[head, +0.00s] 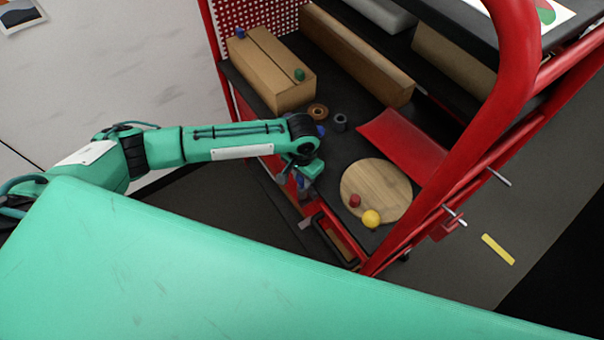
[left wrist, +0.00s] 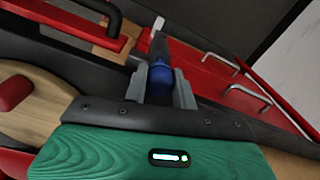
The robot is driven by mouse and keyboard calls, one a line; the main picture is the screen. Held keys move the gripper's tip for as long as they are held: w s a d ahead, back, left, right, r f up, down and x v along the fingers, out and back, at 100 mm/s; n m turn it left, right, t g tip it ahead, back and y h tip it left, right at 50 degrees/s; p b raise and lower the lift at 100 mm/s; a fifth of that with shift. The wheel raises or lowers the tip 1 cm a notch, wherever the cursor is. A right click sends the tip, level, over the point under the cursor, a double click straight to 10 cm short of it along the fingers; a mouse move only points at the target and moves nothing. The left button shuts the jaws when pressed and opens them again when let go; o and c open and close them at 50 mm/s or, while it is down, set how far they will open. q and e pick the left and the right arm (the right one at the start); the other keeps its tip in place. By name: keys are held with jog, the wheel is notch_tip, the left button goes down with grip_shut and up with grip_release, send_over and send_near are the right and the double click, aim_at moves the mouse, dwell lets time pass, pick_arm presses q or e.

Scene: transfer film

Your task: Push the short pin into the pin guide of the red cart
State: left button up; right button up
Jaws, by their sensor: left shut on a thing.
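The red cart (head: 519,60) fills the middle and right of the head view. My left gripper (head: 303,190) is beside the cart's near left edge, pointing down. In the left wrist view the gripper's grey fingers (left wrist: 160,90) are shut on a blue piece (left wrist: 160,77) with a dark shaft. I cannot tell whether it is the short pin. Two thin metal rods, one upper (head: 499,177) and one lower (head: 454,217), stick out from the cart's right side. A small red block (head: 447,229) sits by the lower one; I cannot tell whether it is the pin guide. My right gripper is not in view.
On the cart's dark shelf stand a cardboard box (head: 270,70), a round wooden board (head: 365,177) with a red piece (head: 355,201) and yellow ball (head: 372,219), and a red tray (head: 405,145). Bent metal handles (left wrist: 223,61) show in the left wrist view. Floor lies right of the cart.

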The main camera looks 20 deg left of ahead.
pick_arm(q)
jog(key=shift+f, duration=0.95)
jog(key=o, duration=1.1)
jog(key=shift+c, duration=0.2)
jog(key=shift+r+b, duration=0.45)
jog(key=shift+r, duration=0.05)
notch_tip(320, 180, up, 13)
jog(key=b, duration=0.2)
jog(key=shift+b, duration=0.4)
jog(key=shift+f, duration=0.15)
